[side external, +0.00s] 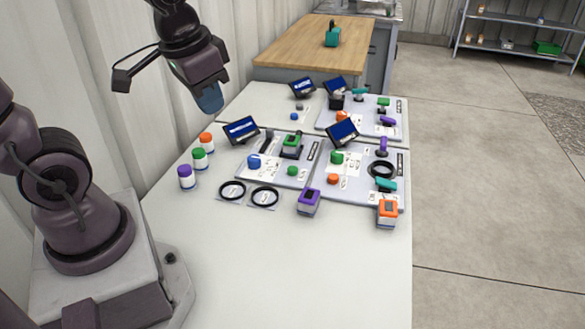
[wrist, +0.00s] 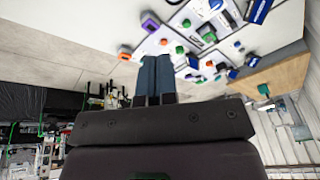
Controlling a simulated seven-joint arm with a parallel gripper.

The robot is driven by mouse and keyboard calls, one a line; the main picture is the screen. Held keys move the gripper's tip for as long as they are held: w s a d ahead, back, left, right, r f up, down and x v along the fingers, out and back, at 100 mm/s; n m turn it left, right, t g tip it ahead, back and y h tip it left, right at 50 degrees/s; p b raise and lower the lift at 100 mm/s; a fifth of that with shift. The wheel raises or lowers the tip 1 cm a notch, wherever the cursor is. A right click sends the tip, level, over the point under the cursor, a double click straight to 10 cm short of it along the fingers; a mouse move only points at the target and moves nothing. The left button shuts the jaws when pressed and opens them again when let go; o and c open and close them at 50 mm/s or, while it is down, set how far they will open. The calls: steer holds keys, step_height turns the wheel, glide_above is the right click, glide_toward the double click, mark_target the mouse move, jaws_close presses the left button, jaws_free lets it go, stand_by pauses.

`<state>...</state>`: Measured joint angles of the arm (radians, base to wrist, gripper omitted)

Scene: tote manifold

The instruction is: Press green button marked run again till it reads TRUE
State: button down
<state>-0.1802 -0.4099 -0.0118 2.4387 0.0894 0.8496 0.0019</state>
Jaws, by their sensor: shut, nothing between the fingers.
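A green-topped part (side external: 383,102) is on the back right board. The labels are too small to read, so I cannot tell which is marked run. Dark blue screens stand behind the boards, at front left (side external: 241,129) and front right (side external: 342,132); their text is unreadable. My gripper (side external: 209,98) is shut and empty, high to the left of the boards. Its fingers (wrist: 154,77) are together in the wrist view.
White jars with purple (side external: 186,171), green (side external: 200,153) and orange (side external: 206,137) lids stand left of the boards. Two black rings (side external: 232,190) lie in front. Purple (side external: 309,201) and orange (side external: 388,213) blocks sit at the front edge. The near table (side external: 290,270) is clear.

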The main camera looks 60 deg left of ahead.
steer(key=w+a+f+m+y, duration=0.2)
steer(key=w+a+f, duration=0.6)
steer(key=a, duration=0.3)
steer(key=m+t+h, duration=0.5)
steer(key=m+t, duration=0.1)
steer(key=m, duration=0.4)
glide_above(292, 170)
step_height(292, 170, down, 9)
steer(key=shift+r, duration=0.1)
steer(key=shift+f, duration=4.45)
steer(key=shift+f, duration=0.4)
